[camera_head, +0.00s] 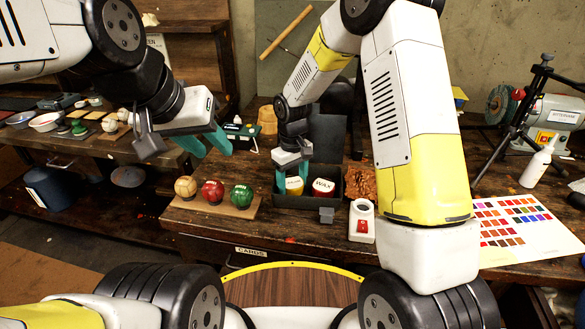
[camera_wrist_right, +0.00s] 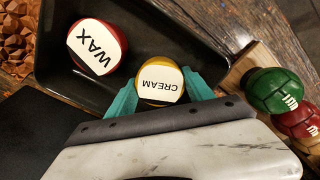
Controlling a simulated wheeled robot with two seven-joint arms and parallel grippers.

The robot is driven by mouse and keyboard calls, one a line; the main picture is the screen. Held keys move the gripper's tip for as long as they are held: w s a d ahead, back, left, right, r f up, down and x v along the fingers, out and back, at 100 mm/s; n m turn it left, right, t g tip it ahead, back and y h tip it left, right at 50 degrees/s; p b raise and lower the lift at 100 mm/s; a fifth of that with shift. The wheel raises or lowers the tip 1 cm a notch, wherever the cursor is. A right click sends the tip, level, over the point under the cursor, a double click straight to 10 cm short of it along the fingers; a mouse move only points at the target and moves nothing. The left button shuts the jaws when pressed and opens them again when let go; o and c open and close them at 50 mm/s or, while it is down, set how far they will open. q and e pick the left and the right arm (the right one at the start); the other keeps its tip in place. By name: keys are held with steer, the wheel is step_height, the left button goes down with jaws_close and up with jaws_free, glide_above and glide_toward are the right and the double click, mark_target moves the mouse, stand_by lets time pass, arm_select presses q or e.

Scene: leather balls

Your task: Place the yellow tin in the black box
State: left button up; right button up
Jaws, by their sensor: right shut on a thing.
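The yellow tin, labelled CREAM (camera_wrist_right: 160,84), is between the teal fingers of my right gripper (camera_wrist_right: 163,92) in the right wrist view. In the head view the right gripper (camera_head: 292,182) reaches down into the black box (camera_head: 290,202), with the yellow tin (camera_head: 294,187) between its fingers. The tin is inside the box outline; whether it touches the floor cannot be told. A red tin labelled WAX (camera_head: 323,187) stands beside it in the box. The box lid is raised behind. My left gripper (camera_head: 207,147) is open and empty, above the bench at the left.
A wooden board with a tan ball (camera_head: 186,187), a red ball (camera_head: 212,191) and a green ball (camera_head: 241,196) lies left of the box. A white device with a red switch (camera_head: 361,222) stands at its right. A colour chart (camera_head: 515,228) lies further right.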

mark_target(292, 182)
steer(key=shift+f, duration=0.1)
steer(key=o, duration=1.2)
step_height(292, 182, up, 12)
steer(key=s+d+r+m+t+y, duration=0.1)
steer(key=s+d+r+m+t, duration=0.15)
steer(key=s+d+r, duration=0.7)
steer(key=shift+s+d+r+m+t+y, duration=0.2)
steer(key=shift+s+d+r+m+t, duration=0.55)
steer(key=shift+s, duration=1.35)
steer(key=shift+s+d+r+m+t+y, duration=0.2)
steer(key=shift+s+d+r+m+t, duration=0.55)
steer(key=shift+s, duration=1.4)
steer(key=shift+s+d+r+m+t+y, duration=0.3)
steer(key=shift+s+d+r+m, duration=0.55)
steer(key=shift+s+r, duration=0.95)
